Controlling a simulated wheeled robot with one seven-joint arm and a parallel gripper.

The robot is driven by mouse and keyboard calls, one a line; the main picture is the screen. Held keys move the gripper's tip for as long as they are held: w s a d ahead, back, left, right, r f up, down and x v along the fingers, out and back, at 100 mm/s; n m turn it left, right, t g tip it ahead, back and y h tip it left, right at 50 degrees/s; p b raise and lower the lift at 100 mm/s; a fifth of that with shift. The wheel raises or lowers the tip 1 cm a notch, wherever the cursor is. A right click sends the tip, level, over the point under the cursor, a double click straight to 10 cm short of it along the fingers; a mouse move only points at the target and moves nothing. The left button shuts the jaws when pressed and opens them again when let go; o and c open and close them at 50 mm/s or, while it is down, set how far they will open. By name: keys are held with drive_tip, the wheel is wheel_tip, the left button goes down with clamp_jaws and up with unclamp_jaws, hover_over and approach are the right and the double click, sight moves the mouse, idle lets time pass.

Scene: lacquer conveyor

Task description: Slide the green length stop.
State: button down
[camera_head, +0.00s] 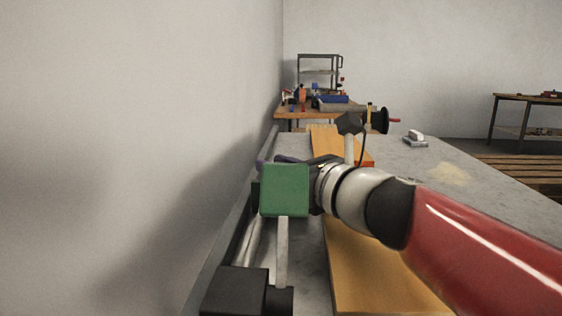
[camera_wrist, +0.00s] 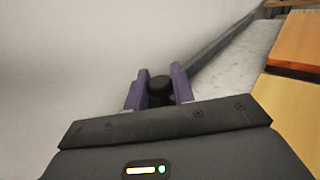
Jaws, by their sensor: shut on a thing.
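The green length stop (camera_head: 285,190) shows in the head view as a square green block at the top of a thin grey upright, left of the wooden board. My gripper shows behind it, largely hidden by the green block, with a bit of purple finger (camera_head: 260,164) at its upper left. In the wrist view my gripper (camera_wrist: 160,88) has its two purple fingers shut on a dark round knob (camera_wrist: 160,84). The green block does not show in the wrist view. I cannot tell whether the knob belongs to the length stop.
A grey rail (camera_head: 228,256) runs along the wall on the left, with a black block (camera_head: 236,291) in front. A long wooden board (camera_head: 368,270) lies on the grey table (camera_head: 470,200). A black knob on a post (camera_head: 349,124) stands farther back. The table's right side is largely clear.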

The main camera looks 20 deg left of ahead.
drive_tip(key=shift+s+d, duration=0.1)
drive_tip(key=shift+s, duration=0.25)
drive_tip(key=c, duration=1.3)
unclamp_jaws()
drive_tip(key=shift+o, duration=0.2)
drive_tip(key=v, duration=0.7)
drive_tip(key=shift+s+d, duration=0.25)
drive_tip(key=shift+d, duration=0.05)
drive_tip(key=shift+o, duration=0.5)
